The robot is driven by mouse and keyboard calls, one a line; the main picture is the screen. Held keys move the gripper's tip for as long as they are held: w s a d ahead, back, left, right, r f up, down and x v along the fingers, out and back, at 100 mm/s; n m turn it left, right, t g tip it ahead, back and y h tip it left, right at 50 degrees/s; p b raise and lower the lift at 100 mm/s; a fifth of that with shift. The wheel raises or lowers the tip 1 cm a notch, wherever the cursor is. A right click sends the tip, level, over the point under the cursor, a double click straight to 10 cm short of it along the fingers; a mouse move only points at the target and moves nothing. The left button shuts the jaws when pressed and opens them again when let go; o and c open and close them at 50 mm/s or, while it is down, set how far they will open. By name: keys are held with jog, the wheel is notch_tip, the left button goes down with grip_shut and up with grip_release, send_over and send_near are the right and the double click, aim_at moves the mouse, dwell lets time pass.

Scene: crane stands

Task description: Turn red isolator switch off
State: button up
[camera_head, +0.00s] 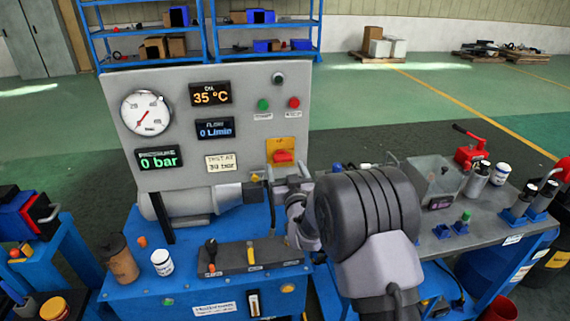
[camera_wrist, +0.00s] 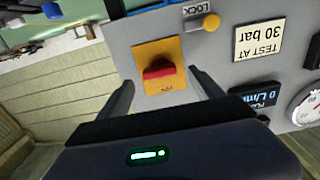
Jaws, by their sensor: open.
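The red isolator switch (camera_head: 283,157) is a red handle on a yellow plate (camera_head: 283,144), low on the right side of the grey panel (camera_head: 160,90). In the wrist view the red handle (camera_wrist: 158,70) lies across the yellow plate (camera_wrist: 158,50). The handle looks horizontal in the head view. My gripper (camera_wrist: 160,88) is open in front of the switch, with one finger on each side of the plate in the wrist view. The fingers hold nothing, and I see no contact with the handle. In the head view my arm covers the area just right of the panel.
A yellow knob (camera_wrist: 211,21) marked LOCK sits beside the switch. Gauge (camera_head: 147,112) and displays fill the panel's left. The blue bench (camera_head: 130,287) carries a lever block (camera_head: 250,257), a brown cup (camera_head: 119,258) and a white jar (camera_head: 162,262). A grey-topped table (camera_head: 400,215) stands at right.

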aim_at(283, 160)
jog(key=x, duration=0.4)
jog(key=shift+w, duration=0.1)
jog(key=c, duration=1.4)
jog(key=shift+b, duration=0.35)
jog(key=n+b, duration=0.7)
jog(key=shift+n, duration=0.4)
jog(key=n+b, duration=0.1)
jog(key=n, duration=0.3)
jog(key=shift+r+n, duration=0.1)
jog(key=shift+n, duration=0.2)
jog(key=n, duration=0.5)
jog(key=shift+n, duration=0.4)
